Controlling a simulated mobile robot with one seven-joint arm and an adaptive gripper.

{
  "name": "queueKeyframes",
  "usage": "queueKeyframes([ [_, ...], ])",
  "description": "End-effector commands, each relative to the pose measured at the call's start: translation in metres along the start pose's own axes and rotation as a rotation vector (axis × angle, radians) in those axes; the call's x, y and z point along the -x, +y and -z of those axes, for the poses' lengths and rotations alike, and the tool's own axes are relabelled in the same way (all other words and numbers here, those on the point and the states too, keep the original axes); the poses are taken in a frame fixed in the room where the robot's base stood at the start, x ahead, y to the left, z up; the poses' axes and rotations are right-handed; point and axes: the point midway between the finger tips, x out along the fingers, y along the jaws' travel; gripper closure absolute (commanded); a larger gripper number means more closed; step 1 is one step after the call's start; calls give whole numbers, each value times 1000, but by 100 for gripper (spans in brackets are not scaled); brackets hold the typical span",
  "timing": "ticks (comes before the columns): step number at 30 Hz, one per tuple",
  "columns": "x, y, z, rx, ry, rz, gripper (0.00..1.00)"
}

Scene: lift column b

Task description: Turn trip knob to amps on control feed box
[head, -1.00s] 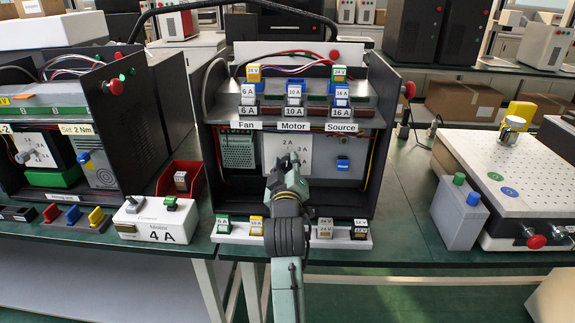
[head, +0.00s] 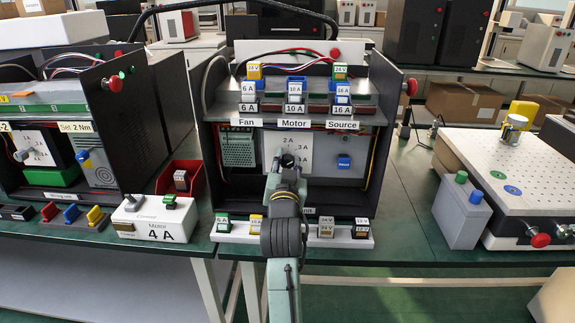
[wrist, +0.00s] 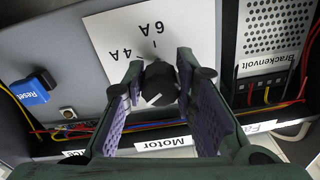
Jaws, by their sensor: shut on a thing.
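The trip knob (wrist: 161,78) is a dark round knob with a white pointer mark, on a white dial plate (wrist: 103,35). In the wrist view, which is roughly upside down, "6 A" and "4 A" show on the plate beside it. My gripper (wrist: 161,70) has its purple-padded fingers on both sides of the knob and is shut on it. In the head view my gripper (head: 287,160) reaches into the middle open box (head: 208,150), labelled Fan, Motor and Source, and hides the knob. The white dial plate (head: 300,143) shows partly behind it.
A blue Reset switch (wrist: 30,92) sits on the same panel, with loose wires along the edge. Coloured fuse blocks (head: 295,88) line the shelf above. A white block (head: 158,215) printed "Motor 4 A" stands at the front left. Table to the right is partly clear.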

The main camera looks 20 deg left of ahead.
Motion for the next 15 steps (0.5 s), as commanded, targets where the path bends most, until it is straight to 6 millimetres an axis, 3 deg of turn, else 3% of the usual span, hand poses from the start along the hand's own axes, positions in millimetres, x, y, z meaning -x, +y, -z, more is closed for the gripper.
queueKeyframes([
  [15,0,-2,-1,-490,16,-13,100],
])
